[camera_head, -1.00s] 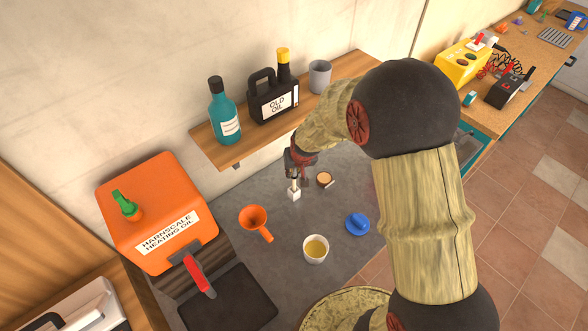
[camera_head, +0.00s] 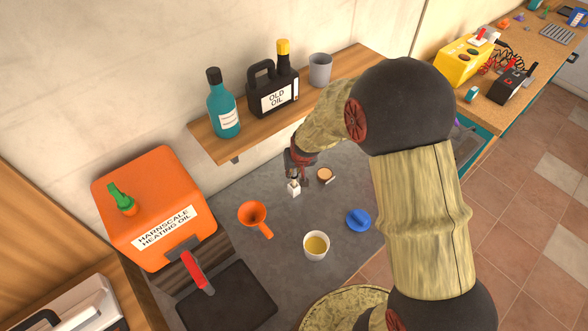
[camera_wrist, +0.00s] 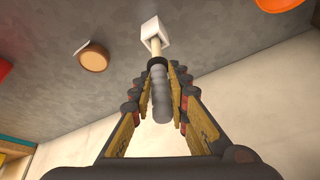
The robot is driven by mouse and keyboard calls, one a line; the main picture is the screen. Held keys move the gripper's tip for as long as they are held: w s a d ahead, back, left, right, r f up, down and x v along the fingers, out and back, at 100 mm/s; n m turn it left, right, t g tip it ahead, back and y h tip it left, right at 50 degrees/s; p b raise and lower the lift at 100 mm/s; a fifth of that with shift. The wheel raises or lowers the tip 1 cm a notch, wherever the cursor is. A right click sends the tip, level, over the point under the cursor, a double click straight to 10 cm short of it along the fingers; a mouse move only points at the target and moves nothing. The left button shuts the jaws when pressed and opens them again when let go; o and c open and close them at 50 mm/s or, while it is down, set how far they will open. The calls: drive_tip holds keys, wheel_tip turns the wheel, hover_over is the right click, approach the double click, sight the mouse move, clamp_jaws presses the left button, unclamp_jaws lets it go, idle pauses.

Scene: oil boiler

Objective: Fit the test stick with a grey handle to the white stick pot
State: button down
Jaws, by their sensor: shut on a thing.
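My gripper (camera_head: 297,172) points down at the counter and is shut on the grey handle of the test stick (camera_wrist: 160,95). The stick's pale shaft runs from the fingertips to the white stick pot (camera_wrist: 153,31), a small square block. The pot (camera_head: 294,188) stands on the grey counter right below the gripper in the head view. The shaft's end meets the pot in the wrist view; how deep it sits in the pot I cannot tell.
A round wooden-topped piece (camera_head: 325,175) lies just right of the pot. A wooden shelf (camera_head: 214,145) with bottles overhangs behind.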

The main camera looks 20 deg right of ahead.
drive_tip(key=shift+f+b, duration=0.35)
drive_tip(key=shift+f, duration=0.2)
drive_tip(key=c, duration=1.7)
unclamp_jaws()
drive_tip(key=shift+c, duration=0.2)
drive_tip(key=shift+o, duration=0.5)
drive_tip(key=shift+r, duration=0.2)
drive_tip(key=v, duration=1.1)
drive_tip(key=shift+s+r, duration=0.15)
drive_tip(key=shift+r, duration=0.15)
